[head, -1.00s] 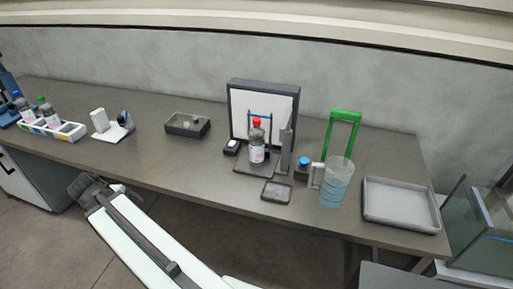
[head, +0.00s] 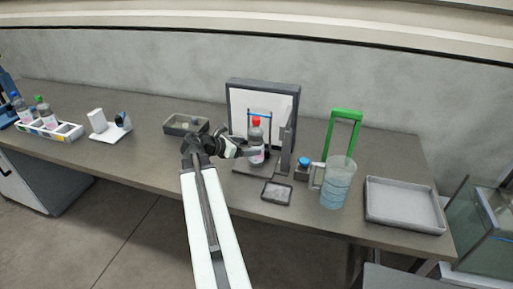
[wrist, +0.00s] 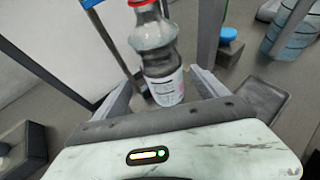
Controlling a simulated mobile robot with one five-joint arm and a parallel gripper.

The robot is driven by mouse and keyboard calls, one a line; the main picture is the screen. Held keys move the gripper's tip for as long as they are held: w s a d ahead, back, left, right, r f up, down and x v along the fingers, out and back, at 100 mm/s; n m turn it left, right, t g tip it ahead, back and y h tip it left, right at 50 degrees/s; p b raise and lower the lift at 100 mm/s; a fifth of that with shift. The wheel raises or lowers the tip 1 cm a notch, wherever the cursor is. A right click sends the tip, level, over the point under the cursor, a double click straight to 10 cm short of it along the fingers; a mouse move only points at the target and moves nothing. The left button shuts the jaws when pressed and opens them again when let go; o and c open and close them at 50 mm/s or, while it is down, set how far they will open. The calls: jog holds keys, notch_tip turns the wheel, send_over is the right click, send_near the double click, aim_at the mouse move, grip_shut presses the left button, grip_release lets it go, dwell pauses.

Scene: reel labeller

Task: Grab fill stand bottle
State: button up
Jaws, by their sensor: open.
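The fill stand bottle (head: 256,141) is clear with a red cap and a pale label. It stands upright on the fill stand (head: 246,168), in front of a white panel with a dark frame. My gripper (head: 243,152) is just left of the bottle in the head view. In the wrist view the bottle (wrist: 156,55) stands ahead, between the two open fingers of my gripper (wrist: 165,85). I cannot tell whether either finger touches it. The bottle's lower part is partly hidden by my gripper in the head view.
A measuring jug (head: 337,183) with bluish liquid, a green frame (head: 344,116) and a grey tray (head: 403,205) stand to the right. A small dark tray (head: 277,193) lies in front of the stand. A bottle rack (head: 50,131) is far left.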

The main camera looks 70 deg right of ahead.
aim_at(256, 124)
jog(key=b+x, duration=0.2)
jog(key=x, duration=0.3)
jog(key=shift+s+a+f, duration=0.1)
jog(key=shift+s+a, duration=0.05)
jog(key=shift+s, duration=0.05)
grip_shut()
notch_tip(256, 124, up, 10)
jog(key=p, duration=1)
jog(key=shift+r, duration=0.2)
